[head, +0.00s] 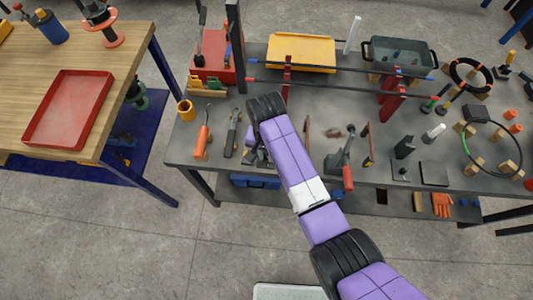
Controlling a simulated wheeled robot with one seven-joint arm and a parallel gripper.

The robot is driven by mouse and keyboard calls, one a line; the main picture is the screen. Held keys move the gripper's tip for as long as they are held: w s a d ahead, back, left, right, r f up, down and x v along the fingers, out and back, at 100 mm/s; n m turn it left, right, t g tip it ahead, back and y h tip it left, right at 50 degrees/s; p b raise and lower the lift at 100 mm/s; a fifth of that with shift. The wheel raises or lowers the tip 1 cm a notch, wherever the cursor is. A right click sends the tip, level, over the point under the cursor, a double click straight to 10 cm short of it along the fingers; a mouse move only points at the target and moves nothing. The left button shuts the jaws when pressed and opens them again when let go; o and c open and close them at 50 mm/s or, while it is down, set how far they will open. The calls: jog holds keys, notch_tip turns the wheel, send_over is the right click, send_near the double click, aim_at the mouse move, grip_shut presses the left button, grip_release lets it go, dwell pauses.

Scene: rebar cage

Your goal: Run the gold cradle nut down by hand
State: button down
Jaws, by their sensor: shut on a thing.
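My gripper (258,156) is low over the left middle of the grey workbench (330,115), mostly covered by my purple arm. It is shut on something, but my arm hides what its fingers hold. I cannot pick out the gold cradle nut; it is too small or hidden. Two red uprights stand on the bench, one at the back (287,75) and one to the right (393,95), with long dark rods with red and blue ends running across them.
An orange-handled tool (202,142) and a gold cup (186,110) lie left of my gripper. A red-handled tool (346,165) is to its right. A yellow tray (301,53) and a grey bin (400,56) are at the back.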

aim_at(266, 157)
jog(key=shift+r+m, duration=0.1)
jog(key=shift+m, duration=0.3)
jog(key=c, duration=1.4)
grip_release()
jog(key=shift+o, duration=0.2)
jog(key=shift+r, duration=0.1)
notch_tip(266, 157, up, 8)
jog(key=shift+f+b, duration=0.2)
jog(key=shift+b, duration=0.35)
